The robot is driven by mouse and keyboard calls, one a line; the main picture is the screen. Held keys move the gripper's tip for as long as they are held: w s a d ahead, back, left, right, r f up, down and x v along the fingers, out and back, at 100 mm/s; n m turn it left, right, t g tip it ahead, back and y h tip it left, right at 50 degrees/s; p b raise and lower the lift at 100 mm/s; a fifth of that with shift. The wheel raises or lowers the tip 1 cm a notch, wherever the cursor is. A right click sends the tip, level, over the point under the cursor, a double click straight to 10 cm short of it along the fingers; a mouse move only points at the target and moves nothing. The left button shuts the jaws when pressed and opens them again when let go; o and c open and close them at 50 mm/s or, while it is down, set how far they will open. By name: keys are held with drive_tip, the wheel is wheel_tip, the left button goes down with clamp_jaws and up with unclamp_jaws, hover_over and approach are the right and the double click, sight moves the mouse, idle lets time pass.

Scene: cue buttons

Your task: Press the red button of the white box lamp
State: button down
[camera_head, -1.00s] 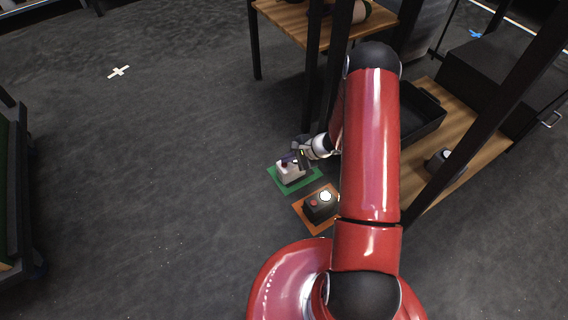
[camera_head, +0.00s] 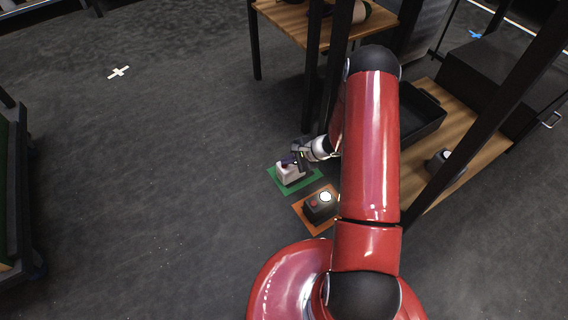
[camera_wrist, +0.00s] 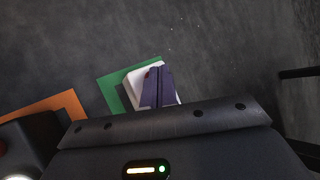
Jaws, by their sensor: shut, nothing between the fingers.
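The white box lamp (camera_head: 291,174) stands on a green mat (camera_head: 311,182) on the floor. In the wrist view the white box (camera_wrist: 131,79) shows beside and under my gripper (camera_wrist: 153,72), whose purple fingers are shut and empty. A small part of the red button (camera_wrist: 147,75) shows at the fingertips' left edge; the rest is hidden. In the head view my gripper (camera_head: 290,161) is right over the box top. I cannot tell whether the fingertips touch the button.
A dark box (camera_head: 319,208) with a red button and a lit white lamp (camera_head: 325,196) stands on an orange mat (camera_head: 303,218) close by. Shelf posts (camera_head: 318,80) and a wooden shelf (camera_head: 470,160) are at the right.

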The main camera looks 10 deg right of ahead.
sight(288, 166)
drive_tip(key=shift+r, duration=0.8)
wheel_tip(288, 166, up, 6)
drive_tip(key=p, duration=0.3)
drive_tip(key=shift+p, duration=0.3)
idle(0.3)
